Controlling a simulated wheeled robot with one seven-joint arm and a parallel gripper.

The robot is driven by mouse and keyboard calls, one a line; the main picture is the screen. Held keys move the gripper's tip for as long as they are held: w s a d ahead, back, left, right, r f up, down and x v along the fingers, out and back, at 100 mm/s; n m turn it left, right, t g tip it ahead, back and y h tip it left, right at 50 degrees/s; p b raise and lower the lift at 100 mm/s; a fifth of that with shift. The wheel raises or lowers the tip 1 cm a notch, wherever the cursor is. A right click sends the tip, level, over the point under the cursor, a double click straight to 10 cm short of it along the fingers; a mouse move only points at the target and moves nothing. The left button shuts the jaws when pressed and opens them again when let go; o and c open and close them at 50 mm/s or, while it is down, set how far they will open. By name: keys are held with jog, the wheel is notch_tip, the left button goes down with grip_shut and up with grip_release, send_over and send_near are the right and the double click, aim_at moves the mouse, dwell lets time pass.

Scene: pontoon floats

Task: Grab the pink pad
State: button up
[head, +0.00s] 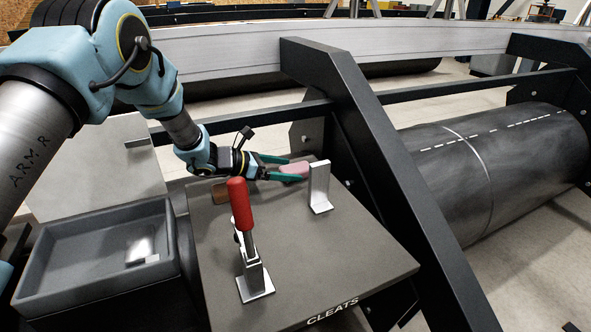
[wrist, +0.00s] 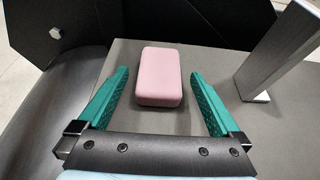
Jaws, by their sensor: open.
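The pink pad (wrist: 160,78) is a small block with rounded edges. In the wrist view it lies on the grey table, between and partly ahead of my green fingertips. My gripper (wrist: 158,82) is open, with a gap on each side of the pad. In the head view my gripper (head: 287,168) reaches in low from the left, and the pink pad (head: 294,170) shows at its fingertips, partly hidden by a finger.
An upright metal bracket (head: 319,188) stands right of the pad; it also shows in the wrist view (wrist: 275,50). A red-handled clamp (head: 240,205) stands nearer on the table (head: 345,255). A dark beam (head: 365,150) rises behind. A grey tray (head: 95,235) with a metal piece is at left.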

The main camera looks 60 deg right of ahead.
jog(key=shift+x, duration=0.95)
jog(key=c, duration=1.3)
jog(key=shift+r, duration=0.1)
jog(key=shift+c, duration=0.2)
